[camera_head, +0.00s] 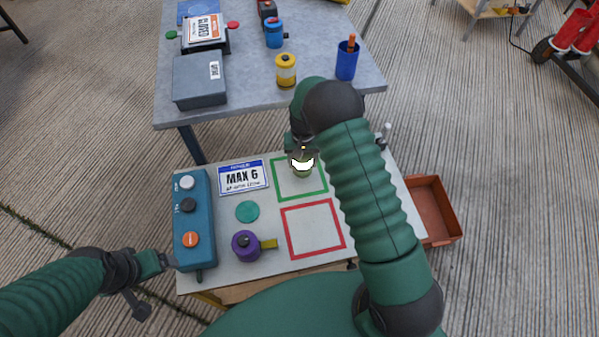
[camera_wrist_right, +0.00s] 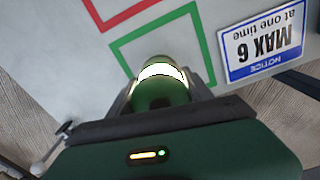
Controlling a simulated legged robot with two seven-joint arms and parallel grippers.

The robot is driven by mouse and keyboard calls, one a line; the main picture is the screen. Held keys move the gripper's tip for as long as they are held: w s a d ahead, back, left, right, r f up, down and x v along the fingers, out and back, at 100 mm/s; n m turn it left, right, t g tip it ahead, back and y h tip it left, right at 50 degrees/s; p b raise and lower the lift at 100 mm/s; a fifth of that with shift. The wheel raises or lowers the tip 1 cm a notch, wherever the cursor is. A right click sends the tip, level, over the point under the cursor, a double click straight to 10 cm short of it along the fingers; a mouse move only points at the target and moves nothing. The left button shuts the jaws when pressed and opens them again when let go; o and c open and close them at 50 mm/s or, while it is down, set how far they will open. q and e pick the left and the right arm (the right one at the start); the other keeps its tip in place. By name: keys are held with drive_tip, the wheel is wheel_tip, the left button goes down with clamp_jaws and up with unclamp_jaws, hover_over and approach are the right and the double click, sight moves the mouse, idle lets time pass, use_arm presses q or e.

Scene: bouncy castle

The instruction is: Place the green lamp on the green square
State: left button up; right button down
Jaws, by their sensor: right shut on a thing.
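The green lamp (camera_wrist_right: 160,92), with a glowing pale band, is between the fingers of my right gripper (camera_wrist_right: 165,85) in the right wrist view. In the head view the lamp (camera_head: 302,166) shows partly under my right gripper (camera_head: 300,150), which hides its upper part. The green square (camera_head: 324,190) is an outline on the small table, and the lamp appears over its upper part. I cannot tell whether the lamp touches the table. My left gripper (camera_head: 158,262) is beside the teal button box, and its finger opening is unclear.
The teal box with buttons (camera_head: 193,215) is at the table's left. A red square (camera_head: 315,254), a purple knob (camera_head: 245,245), a green disc (camera_head: 247,211) and a MAX 6 sign (camera_head: 243,178) lie nearby. An orange bin (camera_head: 440,210) is at right. A grey table (camera_head: 245,95) stands behind.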

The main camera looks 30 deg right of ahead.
sight(300, 174)
drive_tip(key=shift+s+a, duration=0.7)
drive_tip(key=shift+a, duration=0.3)
drive_tip(key=shift+s+f, duration=0.15)
drive_tip(key=shift+f, duration=0.1)
drive_tip(key=f, duration=0.3)
drive_tip(key=shift+d+f, duration=0.35)
drive_tip(key=shift+d, duration=0.05)
drive_tip(key=shift+a+r, duration=0.1)
drive_tip(key=shift+a, duration=0.1)
drive_tip(key=shift+a+b, duration=0.1)
drive_tip(key=shift+b, duration=0.2)
drive_tip(key=c, duration=0.6)
unclamp_jaws()
drive_tip(key=shift+o, duration=0.9)
use_arm(q)
drive_tip(key=shift+d+f, duration=0.2)
drive_tip(key=shift+d, duration=0.1)
